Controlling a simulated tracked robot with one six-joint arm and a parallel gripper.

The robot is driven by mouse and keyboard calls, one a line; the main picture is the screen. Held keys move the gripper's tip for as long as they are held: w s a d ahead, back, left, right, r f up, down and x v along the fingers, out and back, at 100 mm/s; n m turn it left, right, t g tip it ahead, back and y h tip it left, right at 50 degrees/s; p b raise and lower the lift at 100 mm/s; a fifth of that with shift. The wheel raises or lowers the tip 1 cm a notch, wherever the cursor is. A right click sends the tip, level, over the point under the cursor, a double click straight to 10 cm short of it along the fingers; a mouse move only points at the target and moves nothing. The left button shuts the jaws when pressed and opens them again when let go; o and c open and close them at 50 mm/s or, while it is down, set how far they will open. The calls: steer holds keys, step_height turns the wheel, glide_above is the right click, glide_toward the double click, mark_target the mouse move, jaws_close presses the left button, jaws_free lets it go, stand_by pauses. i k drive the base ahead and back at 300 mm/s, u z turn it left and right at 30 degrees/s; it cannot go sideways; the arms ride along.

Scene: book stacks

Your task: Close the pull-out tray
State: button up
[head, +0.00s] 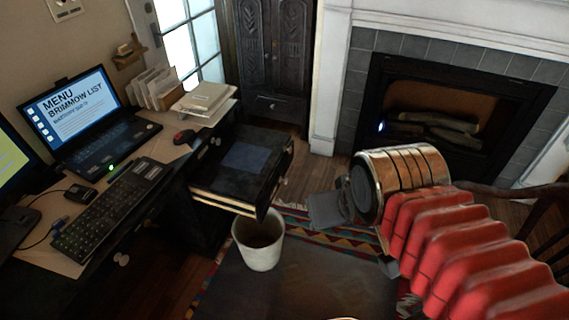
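The pull-out tray (245,160) is a dark, flat-topped unit with a pale edge strip along its near side. It sticks out to the right from the desk, and small knobs show on its right-hand front face. My gripper (328,210) shows as a grey, flat piece at the end of my red ribbed arm with its copper-coloured cuff. It is to the right of the tray's front, with a visible gap in the picture. I cannot see both fingertips clearly, and nothing is seen held.
A white bin (258,246) stands on the floor just below the tray's near corner. A fireplace (440,105) is behind. A patterned rug (320,228) covers the floor.

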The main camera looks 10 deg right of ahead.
mark_target(239, 168)
steer(key=u, duration=0.05)
steer(key=i, duration=1)
steer(key=z, duration=0.05)
steer(key=k, duration=1.3)
steer(key=u, duration=0.65)
steer(key=i, duration=1.3)
steer(key=z, duration=0.05)
